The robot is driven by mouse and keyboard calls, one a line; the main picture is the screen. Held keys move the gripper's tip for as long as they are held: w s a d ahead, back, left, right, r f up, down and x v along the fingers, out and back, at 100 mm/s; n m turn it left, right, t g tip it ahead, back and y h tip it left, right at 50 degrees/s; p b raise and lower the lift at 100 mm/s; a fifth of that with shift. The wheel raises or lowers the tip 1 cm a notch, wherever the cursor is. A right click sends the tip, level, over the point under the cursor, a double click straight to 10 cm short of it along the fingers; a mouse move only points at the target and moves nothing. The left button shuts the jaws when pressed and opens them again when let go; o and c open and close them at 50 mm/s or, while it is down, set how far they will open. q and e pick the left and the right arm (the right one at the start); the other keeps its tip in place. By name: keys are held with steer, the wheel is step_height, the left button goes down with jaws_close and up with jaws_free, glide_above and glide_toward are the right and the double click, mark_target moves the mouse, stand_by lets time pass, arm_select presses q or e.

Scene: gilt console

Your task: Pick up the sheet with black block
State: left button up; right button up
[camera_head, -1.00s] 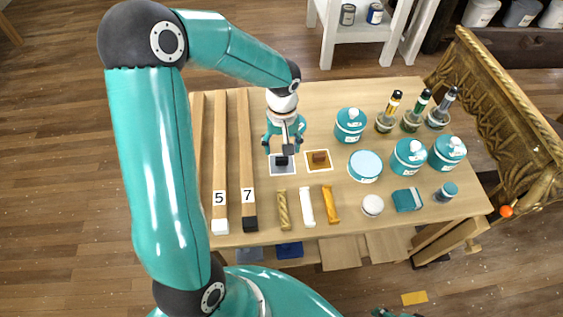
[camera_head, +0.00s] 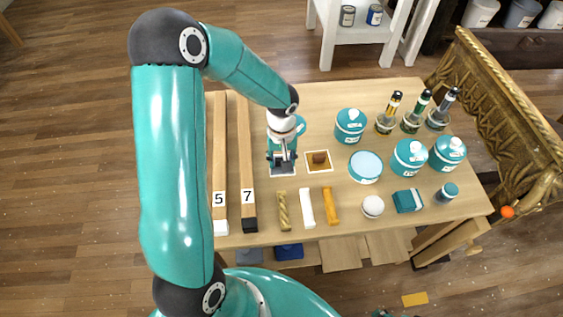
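The white-edged sheet with the black block (camera_head: 283,172) lies on the wooden table, left of a similar sheet with a brown block (camera_head: 319,160). My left gripper (camera_head: 283,159) points down right over the first sheet and hides most of the black block. Its fingers look closer together around the block, but I cannot tell whether they grip it. The sheet appears to be still at table level. A small teal and dark piece at the bottom edge may be my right gripper (camera_head: 392,314); its fingers cannot be made out.
Long wooden bars numbered 5 (camera_head: 219,170) and 7 (camera_head: 246,170) lie left of the sheet. Gold, white and orange sticks (camera_head: 307,208) lie in front. Teal jars (camera_head: 350,125), bottles (camera_head: 411,116) and a round teal-topped tin (camera_head: 365,167) stand to the right.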

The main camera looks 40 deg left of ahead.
mark_target(282, 158)
arm_select(q)
steer(key=c, duration=0.3)
steer(key=shift+c, duration=0.2)
steer(key=shift+r, duration=0.15)
steer(key=shift+r, duration=0.2)
step_height(282, 158, up, 19)
steer(key=p, duration=0.2)
steer(key=shift+r, duration=0.2)
steer(key=shift+o, duration=1)
steer(key=shift+w, duration=0.1)
steer(key=c, duration=0.4)
